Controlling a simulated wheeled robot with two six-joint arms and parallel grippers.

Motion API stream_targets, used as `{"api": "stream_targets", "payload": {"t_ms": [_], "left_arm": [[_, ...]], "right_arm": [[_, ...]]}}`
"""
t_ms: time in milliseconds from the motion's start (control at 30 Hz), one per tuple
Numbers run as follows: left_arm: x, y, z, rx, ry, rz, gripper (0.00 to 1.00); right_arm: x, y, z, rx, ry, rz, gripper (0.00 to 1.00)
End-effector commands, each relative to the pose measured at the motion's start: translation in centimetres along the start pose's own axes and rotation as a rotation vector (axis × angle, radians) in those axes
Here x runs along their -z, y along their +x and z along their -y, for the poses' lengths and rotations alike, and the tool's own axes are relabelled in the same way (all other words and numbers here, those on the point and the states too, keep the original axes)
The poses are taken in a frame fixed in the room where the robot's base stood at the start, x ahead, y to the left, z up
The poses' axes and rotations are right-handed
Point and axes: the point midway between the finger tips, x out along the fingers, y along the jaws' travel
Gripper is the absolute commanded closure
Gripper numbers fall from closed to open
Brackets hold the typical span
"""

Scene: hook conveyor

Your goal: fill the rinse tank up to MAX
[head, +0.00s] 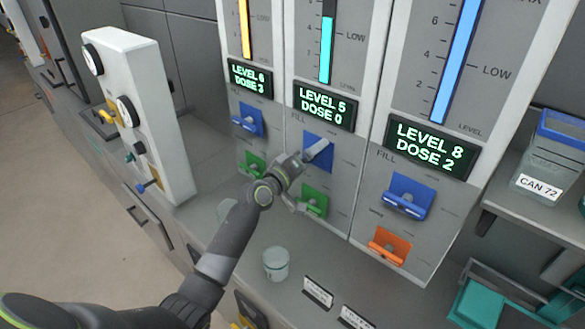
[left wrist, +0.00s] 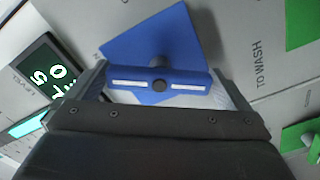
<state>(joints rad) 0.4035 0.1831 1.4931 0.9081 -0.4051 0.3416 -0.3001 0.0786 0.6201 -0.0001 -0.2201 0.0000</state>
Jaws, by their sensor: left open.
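Three grey tank panels stand side by side; I cannot read which is the rinse tank. The middle panel has a cyan gauge (head: 326,50) and a display (head: 323,106) reading LEVEL 5, DOSE 0. Below it is a blue FILL plate (head: 322,143) with a blue bar handle, mostly hidden in the head view. My left gripper (head: 306,158) is at this handle. In the left wrist view the blue handle (left wrist: 135,80) lies crosswise between the fingers of my open left gripper (left wrist: 160,88). A green lever (head: 314,198) sits below. My right gripper is out of view.
The left panel's display (head: 250,78) reads LEVEL 6, DOSE 3; the right one's (head: 431,146) reads LEVEL 8, DOSE 2. Their blue levers (head: 250,118) (head: 408,196) flank my gripper. A cup (head: 276,264) stands on the ledge. A white gauge box (head: 145,115) projects at left.

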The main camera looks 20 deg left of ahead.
Motion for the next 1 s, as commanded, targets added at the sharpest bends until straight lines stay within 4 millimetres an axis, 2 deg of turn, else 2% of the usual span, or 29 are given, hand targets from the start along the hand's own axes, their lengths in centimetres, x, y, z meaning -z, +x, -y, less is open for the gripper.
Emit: {"api": "stream_targets", "payload": {"t_ms": [267,800,1000], "left_arm": [[-0.1,-3.9,0.2,0.001,0.002,-0.001,0.00],[-0.1,-14.4,0.2,0.002,0.003,0.002,0.00],[0.0,-16.6,0.1,0.001,0.002,0.000,0.00]], "right_arm": [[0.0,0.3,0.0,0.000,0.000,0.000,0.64],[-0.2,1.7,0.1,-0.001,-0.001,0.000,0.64],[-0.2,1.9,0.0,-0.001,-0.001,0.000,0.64]]}}
